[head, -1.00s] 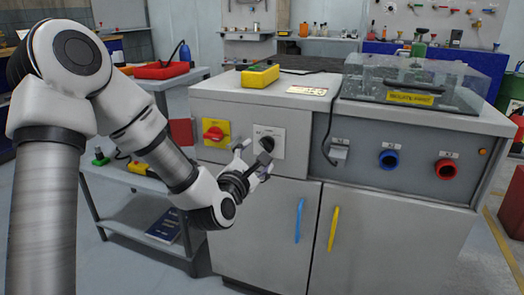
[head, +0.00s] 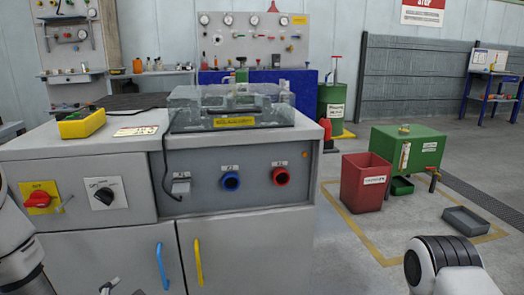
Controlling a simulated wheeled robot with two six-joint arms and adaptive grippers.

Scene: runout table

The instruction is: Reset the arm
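My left arm (head: 18,245) is at the left edge of the head view, cut off by the frame, in front of the cabinet. A thin grey tip (head: 62,203) shows by the red switch; it may be a finger of my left gripper. Another small grey tip (head: 108,287) shows at the bottom edge, and I cannot tell whose it is. Whether the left gripper is open or shut is unclear. A white and black joint of my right arm (head: 445,268) is at the bottom right. My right gripper is not clearly visible.
The grey cabinet (head: 110,245) has a red switch (head: 38,200), a black knob (head: 104,195), blue (head: 230,181) and red (head: 280,176) sockets. A red bin (head: 364,183), green tank (head: 410,150) and grey tray (head: 465,221) stand on the floor at right. The floor between is clear.

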